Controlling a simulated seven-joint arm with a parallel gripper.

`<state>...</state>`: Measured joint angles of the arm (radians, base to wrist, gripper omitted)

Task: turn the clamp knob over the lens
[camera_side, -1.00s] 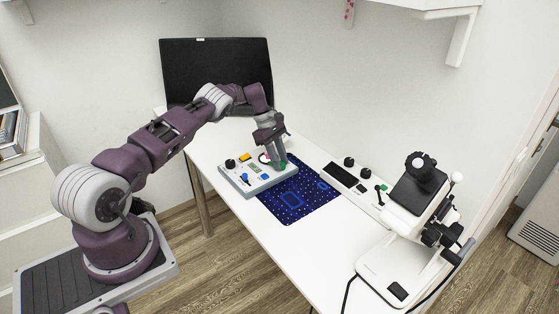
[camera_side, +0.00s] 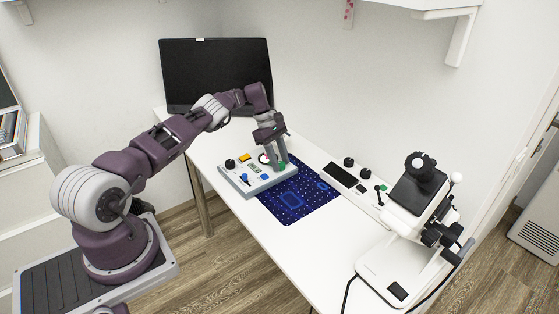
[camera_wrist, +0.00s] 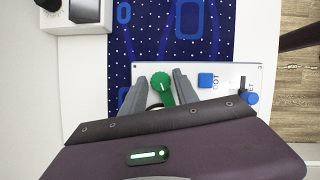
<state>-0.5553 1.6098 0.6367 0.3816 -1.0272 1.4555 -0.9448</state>
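A green knob (camera_wrist: 162,86) with a pointer-like grip stands on a light grey control box (camera_side: 233,183). My gripper (camera_wrist: 158,79) is open above the box, one finger on each side of the green knob, with no clear grip on it. In the side view the fingers (camera_side: 278,162) are at the box's right end and partly hide the knob. A white instrument with an angled black head (camera_side: 412,194) stands at the right, with a large black knob (camera_side: 420,166) on top. I cannot make out a lens, nor tell which knob is the clamp knob.
A white panel with black knobs (camera_side: 349,162) is behind the mat. A black monitor (camera_side: 215,72) stands at the back.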

